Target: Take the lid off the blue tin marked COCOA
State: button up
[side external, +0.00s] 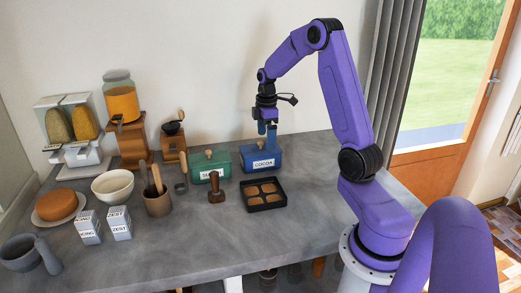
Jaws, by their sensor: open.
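The blue tin (276,164) with a white COCOA label stands on the grey counter, right of the middle of the side external view. Its blue lid (256,148) appears to be on it. My gripper (267,134) points down right over the tin, with its fingers at the level of the lid's top. The fingers are open. They hide the middle of the lid, so I cannot see its knob or whether the fingers touch it.
A green tin (222,160) with a knobbed lid stands close on the left. A wooden-handled tamper (214,188) and a black tray (268,206) of brown rounds are in front. A wooden grinder (173,148) stands behind left. The counter's right side is clear.

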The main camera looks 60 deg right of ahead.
jog(key=shift+f, duration=1.4)
jog(key=c, duration=0.8)
jog(key=shift+r, duration=0.1)
